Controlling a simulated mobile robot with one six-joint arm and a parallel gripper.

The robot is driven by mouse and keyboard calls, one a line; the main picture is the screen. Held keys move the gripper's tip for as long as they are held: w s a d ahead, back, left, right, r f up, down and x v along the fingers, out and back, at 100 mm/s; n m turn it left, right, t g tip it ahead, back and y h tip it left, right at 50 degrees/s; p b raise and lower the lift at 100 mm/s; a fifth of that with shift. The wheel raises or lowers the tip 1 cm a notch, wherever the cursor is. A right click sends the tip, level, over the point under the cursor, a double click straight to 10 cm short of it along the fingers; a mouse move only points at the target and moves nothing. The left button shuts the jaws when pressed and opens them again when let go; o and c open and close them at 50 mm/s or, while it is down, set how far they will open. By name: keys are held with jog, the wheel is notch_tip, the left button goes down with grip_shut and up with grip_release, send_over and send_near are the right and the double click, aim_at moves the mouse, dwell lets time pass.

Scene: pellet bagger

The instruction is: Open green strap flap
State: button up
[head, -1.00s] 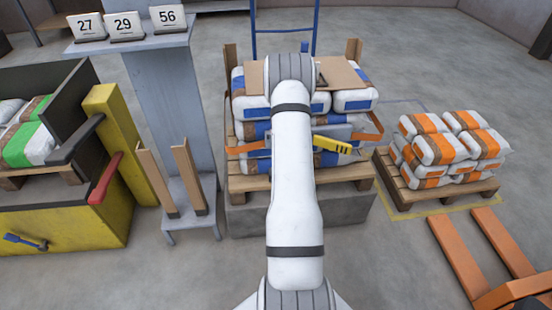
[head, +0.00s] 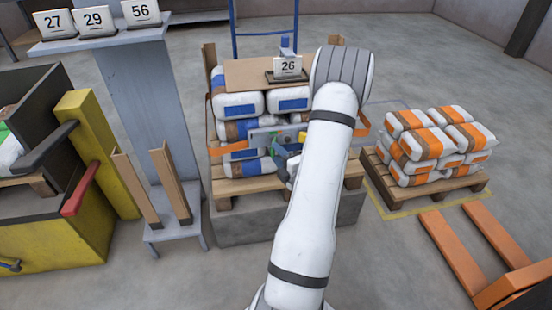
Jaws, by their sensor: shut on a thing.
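A grey strap housing (head: 262,137) sits across the front of the sack stack, with the orange strap (head: 213,148) running out to its side. A small green flap (head: 275,145) shows on the housing, partly covered by my gripper. My gripper (head: 284,150) is at the front of the housing, shut on the green flap. The fingertips are small and partly hidden, so the exact grip and the flap's angle are hard to see.
White sacks with blue labels (head: 237,104) rest on a pallet (head: 235,185). A "26" sign (head: 288,67) stands on top. An orange-banded sack pile (head: 435,145) is to the right. A stand with two upright boards (head: 172,182) is at the left.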

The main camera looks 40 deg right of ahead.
jog(key=shift+d+r, duration=0.1)
jog(key=shift+d, duration=0.05)
jog(key=o, duration=1)
jog(key=s, duration=0.2)
jog(key=s+a, duration=0.1)
jog(key=s, duration=0.2)
jog(key=s+p, duration=0.1)
jog(key=s, duration=0.1)
jog(key=shift+s+a, duration=0.3)
jog(key=shift+w, duration=0.1)
